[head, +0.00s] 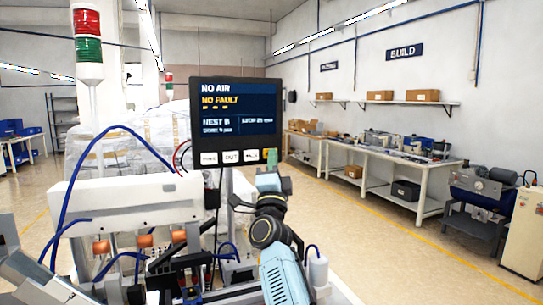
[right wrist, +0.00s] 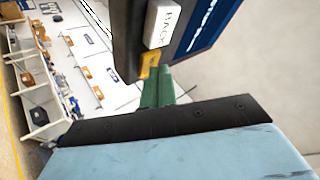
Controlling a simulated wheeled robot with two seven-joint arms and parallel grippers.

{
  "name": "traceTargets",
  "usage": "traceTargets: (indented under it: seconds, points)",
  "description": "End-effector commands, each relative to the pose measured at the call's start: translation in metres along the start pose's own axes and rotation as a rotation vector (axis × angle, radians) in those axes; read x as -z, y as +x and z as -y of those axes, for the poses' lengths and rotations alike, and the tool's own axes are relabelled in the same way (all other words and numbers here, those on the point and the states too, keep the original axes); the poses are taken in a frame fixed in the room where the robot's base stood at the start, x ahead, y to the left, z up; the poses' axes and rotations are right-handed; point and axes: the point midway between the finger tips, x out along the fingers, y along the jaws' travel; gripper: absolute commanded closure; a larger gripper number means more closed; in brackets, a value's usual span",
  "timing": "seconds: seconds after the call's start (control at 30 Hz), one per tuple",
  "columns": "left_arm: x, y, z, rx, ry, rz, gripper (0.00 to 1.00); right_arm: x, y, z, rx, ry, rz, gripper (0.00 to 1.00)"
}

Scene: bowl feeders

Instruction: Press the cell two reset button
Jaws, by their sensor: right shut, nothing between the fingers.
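A dark control panel (head: 236,120) stands in the middle of the head view. Its screen reads "NO AIR" and "NO FAULT". Along its lower edge is a row of white buttons and a yellow button (head: 254,156) at the right end. In the right wrist view the white button marked "BACK" (right wrist: 163,24) sits above the yellow button (right wrist: 149,66). My right gripper (head: 270,157) is shut and empty. Its green fingertips (right wrist: 157,72) are right at the yellow button; I cannot tell if they touch it. No button is legibly marked as reset. My left gripper is not in view.
A red and green signal tower (head: 88,45) rises at the left. A white machine housing (head: 125,205) with blue hoses is below and left of the panel. Workbenches (head: 395,165) line the right wall. The floor between is open.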

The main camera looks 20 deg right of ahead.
Motion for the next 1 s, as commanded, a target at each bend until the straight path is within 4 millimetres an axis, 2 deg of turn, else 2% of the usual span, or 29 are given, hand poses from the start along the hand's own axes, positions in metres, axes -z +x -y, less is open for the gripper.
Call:
traceTargets:
  seconds: [0.53, 0.87, 1.0]
  points:
    - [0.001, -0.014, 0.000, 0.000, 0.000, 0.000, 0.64, 0.009, -0.011, 0.009, 0.000, 0.000, 0.000, 1.00]
    - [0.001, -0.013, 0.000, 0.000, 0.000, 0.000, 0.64, 0.009, -0.013, 0.009, 0.000, 0.000, 0.001, 1.00]
    - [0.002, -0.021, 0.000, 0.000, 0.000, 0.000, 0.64, 0.013, -0.018, 0.014, -0.001, 0.000, 0.001, 1.00]
